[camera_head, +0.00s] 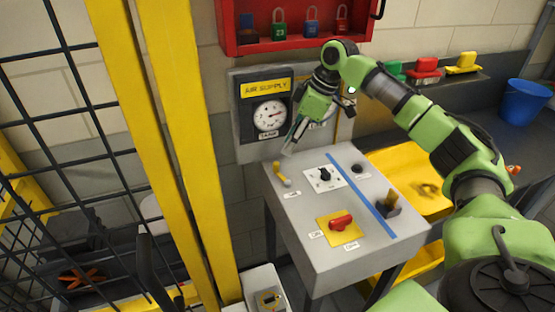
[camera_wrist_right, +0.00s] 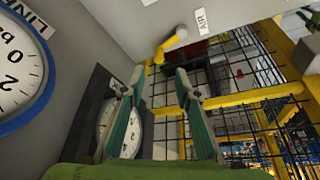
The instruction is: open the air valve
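The air valve (camera_head: 282,174) is a small yellow lever with a pale knob, on the back left of the grey console's top, above a small label. In the right wrist view the yellow lever (camera_wrist_right: 168,46) shows beside a label reading AIR (camera_wrist_right: 200,20). My right gripper (camera_head: 290,150) is above and just behind the lever, pointing down, and looks apart from it. In the wrist view its two fingers (camera_wrist_right: 159,74) are spread with nothing between them, and the lever shows beyond the fingertips. My left gripper is not in view.
The console (camera_head: 300,222) also bears a black knob (camera_head: 325,174) and a red switch on a yellow plate (camera_head: 340,222). An AIR SUPPLY panel (camera_head: 267,88) with a gauge (camera_head: 269,114) stands behind. Yellow posts (camera_head: 185,130) and black mesh (camera_head: 62,60) close off the left.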

